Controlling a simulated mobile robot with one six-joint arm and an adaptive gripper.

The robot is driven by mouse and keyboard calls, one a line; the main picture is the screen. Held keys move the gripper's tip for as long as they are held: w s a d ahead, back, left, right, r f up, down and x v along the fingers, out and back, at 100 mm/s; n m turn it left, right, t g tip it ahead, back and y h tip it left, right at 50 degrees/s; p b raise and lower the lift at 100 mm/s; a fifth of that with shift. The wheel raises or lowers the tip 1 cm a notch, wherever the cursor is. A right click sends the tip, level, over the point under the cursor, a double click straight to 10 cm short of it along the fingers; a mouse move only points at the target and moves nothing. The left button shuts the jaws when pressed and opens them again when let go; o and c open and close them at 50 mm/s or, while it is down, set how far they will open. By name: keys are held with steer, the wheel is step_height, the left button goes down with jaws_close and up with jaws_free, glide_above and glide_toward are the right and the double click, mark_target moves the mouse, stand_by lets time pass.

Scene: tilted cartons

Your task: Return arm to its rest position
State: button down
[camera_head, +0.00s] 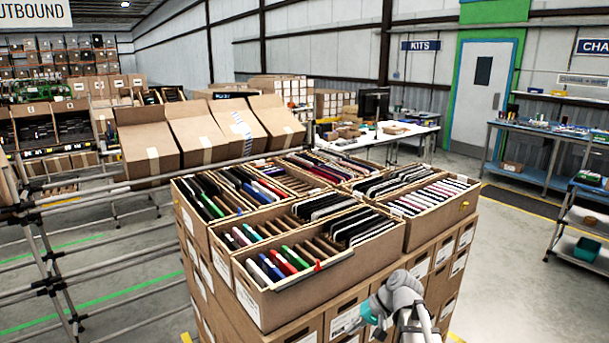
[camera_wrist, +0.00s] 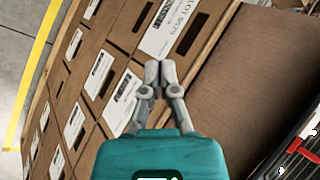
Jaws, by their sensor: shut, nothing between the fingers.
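My gripper (camera_wrist: 159,72) is in the lower middle of the wrist view, its two grey fingers brought together at the tips with nothing between them. It hangs in front of the side of a stack of labelled brown cartons (camera_wrist: 62,95). In the head view my arm is folded at the bottom, right of centre, close to the front of the carton stack (camera_head: 290,325). There the teal gripper body (camera_head: 373,311) shows beside the cartons, and the fingertips are hard to make out. I cannot tell whether the gripper touches a carton.
Open cartons (camera_head: 343,277) of upright, coloured slim items top the stack. Tilted cartons (camera_head: 195,133) rest on a pipe rack (camera_head: 100,189) at the left. A white table (camera_head: 415,130) and a blue workbench (camera_head: 535,135) stand behind. Floor (camera_head: 510,260) at the right is clear.

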steer(key=s+d+f+n+h, duration=0.1)
steer(key=s+d+f+h, duration=0.3)
steer(key=s+h, duration=0.4)
steer(key=shift+s+d+f, duration=0.15)
steer(key=shift+s+f, duration=0.1)
steer(key=shift+s, duration=0.55)
steer(key=shift+s, duration=0.1)
